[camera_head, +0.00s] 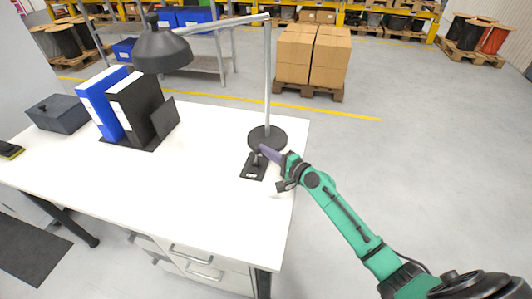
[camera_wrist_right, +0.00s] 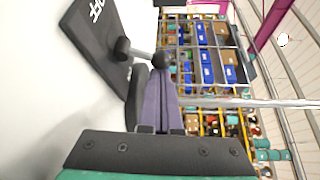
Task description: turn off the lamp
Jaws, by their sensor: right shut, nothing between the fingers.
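The desk lamp has a dark shade (camera_head: 163,50), a silver pole (camera_head: 267,75) and a round black base (camera_head: 274,134) at the right end of the white table. Whether its bulb is lit does not show. A black switch plate (camera_head: 251,173) lies in front of the base. In the right wrist view the plate (camera_wrist_right: 95,35) carries partly cut-off white letters, seemingly OFF, and a lever with a round knob (camera_wrist_right: 158,60). My right gripper (camera_head: 261,148), with purple fingers (camera_wrist_right: 164,88), is shut and empty beside the knob; contact cannot be told. My left gripper is out of view.
Blue and black binders (camera_head: 135,105) stand in a holder left of the lamp, beside a dark grey box (camera_head: 58,112). The table (camera_head: 190,185) is clear in the middle. Cartons on a pallet (camera_head: 311,55) stand behind on the floor.

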